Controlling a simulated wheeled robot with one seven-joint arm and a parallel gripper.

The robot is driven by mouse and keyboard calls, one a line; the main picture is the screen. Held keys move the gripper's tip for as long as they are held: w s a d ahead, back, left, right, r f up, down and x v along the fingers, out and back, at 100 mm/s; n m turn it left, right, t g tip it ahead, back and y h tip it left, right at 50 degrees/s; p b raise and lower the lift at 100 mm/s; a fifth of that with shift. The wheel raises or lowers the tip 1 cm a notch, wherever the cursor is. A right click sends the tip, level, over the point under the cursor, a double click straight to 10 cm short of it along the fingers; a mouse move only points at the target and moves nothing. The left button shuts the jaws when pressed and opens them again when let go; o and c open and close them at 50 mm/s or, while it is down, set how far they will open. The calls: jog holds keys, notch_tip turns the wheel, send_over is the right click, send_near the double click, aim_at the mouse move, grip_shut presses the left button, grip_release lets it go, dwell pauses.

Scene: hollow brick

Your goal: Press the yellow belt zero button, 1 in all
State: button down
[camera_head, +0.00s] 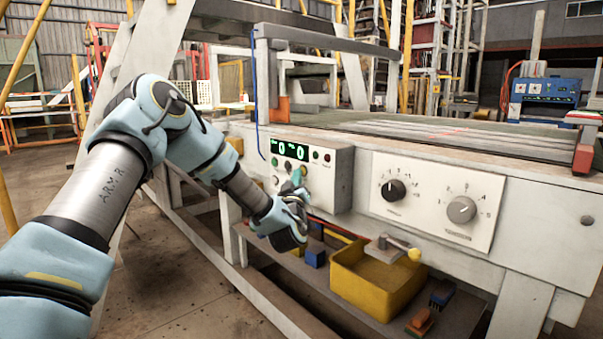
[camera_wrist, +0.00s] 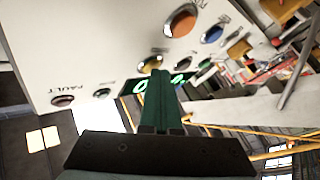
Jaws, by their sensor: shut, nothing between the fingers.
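The white control panel (camera_head: 335,185) is on the front of the machine, with a green display (camera_head: 290,151) reading 0 and 0. In the wrist view the panel appears turned over. A small yellow button (camera_wrist: 150,62) shows there right at the tip of my gripper (camera_wrist: 156,72), whose green fingers are together and empty. The fingertips cover part of the button's edge; I cannot tell whether they touch it. In the head view my gripper (camera_head: 302,174) is in front of the panel, below the display, and the yellow button cannot be made out.
Close by on the panel are a large orange-red button (camera_wrist: 181,21), a blue button (camera_wrist: 211,34) and a FAULT lamp (camera_wrist: 63,101). A plate with two knobs (camera_head: 437,200) is to the right.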

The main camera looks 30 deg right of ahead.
jog(key=shift+s+a, duration=0.2)
jog(key=shift+a, duration=0.6)
jog(key=a, duration=0.3)
jog(key=s+a+b, duration=0.1)
jog(key=a, duration=0.1)
dwell(0.4)
jog(key=shift+w, duration=0.1)
dwell(0.5)
